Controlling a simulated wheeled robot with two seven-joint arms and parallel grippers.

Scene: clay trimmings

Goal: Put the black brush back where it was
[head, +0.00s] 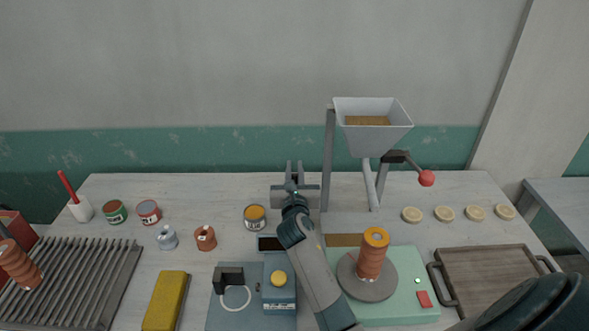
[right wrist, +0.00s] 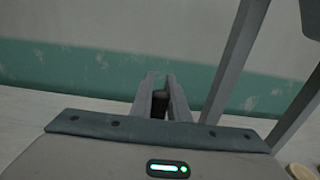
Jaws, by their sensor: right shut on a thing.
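My right gripper (head: 294,172) is over the back middle of the table, left of the hopper's post, pointing away from me. In the right wrist view its fingers (right wrist: 160,92) are shut on a small dark thing (right wrist: 160,103), which looks like the black brush. Only a short dark piece shows between the fingers. The rest of it is hidden, and in the head view I cannot make it out. A white cup (head: 81,210) with a red-handled brush (head: 67,186) stands at the back left. My left gripper is not in view.
A hopper (head: 371,127) on a post stands close right of my gripper. An open can (head: 254,217) is left of my forearm. A clay piece (head: 372,255) stands on a wheel to its right. A slatted rack (head: 75,285) is at left. Table behind the cans is clear.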

